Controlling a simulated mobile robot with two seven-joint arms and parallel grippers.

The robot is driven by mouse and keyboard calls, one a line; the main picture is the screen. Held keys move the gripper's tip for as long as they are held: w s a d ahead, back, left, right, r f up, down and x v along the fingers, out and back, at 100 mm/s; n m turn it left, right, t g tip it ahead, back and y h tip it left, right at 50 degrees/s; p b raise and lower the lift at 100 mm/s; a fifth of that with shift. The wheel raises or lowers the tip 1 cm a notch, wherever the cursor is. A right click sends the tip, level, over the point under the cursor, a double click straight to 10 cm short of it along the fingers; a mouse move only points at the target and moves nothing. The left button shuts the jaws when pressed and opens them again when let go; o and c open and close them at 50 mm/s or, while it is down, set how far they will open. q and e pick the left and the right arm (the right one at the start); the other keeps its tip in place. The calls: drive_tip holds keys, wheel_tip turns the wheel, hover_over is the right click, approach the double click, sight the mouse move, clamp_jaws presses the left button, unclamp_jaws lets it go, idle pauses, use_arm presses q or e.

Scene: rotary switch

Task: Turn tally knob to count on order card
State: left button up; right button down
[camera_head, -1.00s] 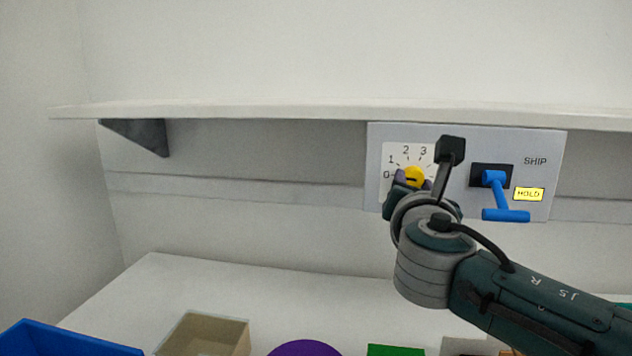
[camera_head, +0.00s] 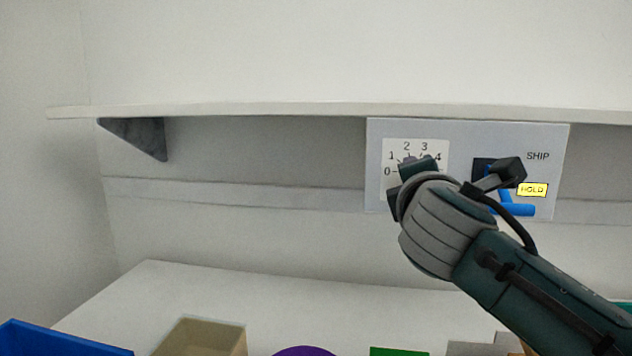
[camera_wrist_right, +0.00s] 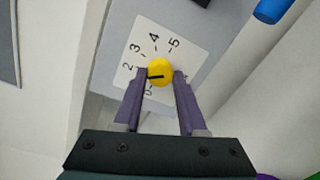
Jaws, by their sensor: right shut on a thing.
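The tally knob is yellow with a dark pointer line and shows in the right wrist view (camera_wrist_right: 160,70). It sits on a white dial plate (camera_wrist_right: 195,55) numbered 0 to 5. The pointer line faces left in that view, between the 0 and the 2, towards where the left finger hides the dial. My right gripper (camera_wrist_right: 160,76) has one purple finger on each side of the knob and is shut on it. In the head view my right gripper (camera_head: 418,182) hides the knob. I cannot make out an order card. My left gripper is not in view.
The grey panel (camera_head: 470,140) also carries a blue lever (camera_head: 517,210), partly behind my right wrist, with a SHIP label and a yellow HOLD sign (camera_head: 532,189). A shelf (camera_head: 280,110) runs above. A blue bin (camera_head: 60,340) and tan box (camera_head: 205,338) stand lower left.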

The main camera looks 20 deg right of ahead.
drive_tip(key=shift+m+b, duration=0.35)
drive_tip(key=shift+m, duration=0.85)
drive_tip(key=shift+c, duration=2.3)
unclamp_jaws()
drive_tip(key=shift+s+a, duration=0.1)
drive_tip(key=v, duration=0.9)
drive_tip(key=shift+s+a, duration=0.15)
drive_tip(key=shift+s, duration=0.15)
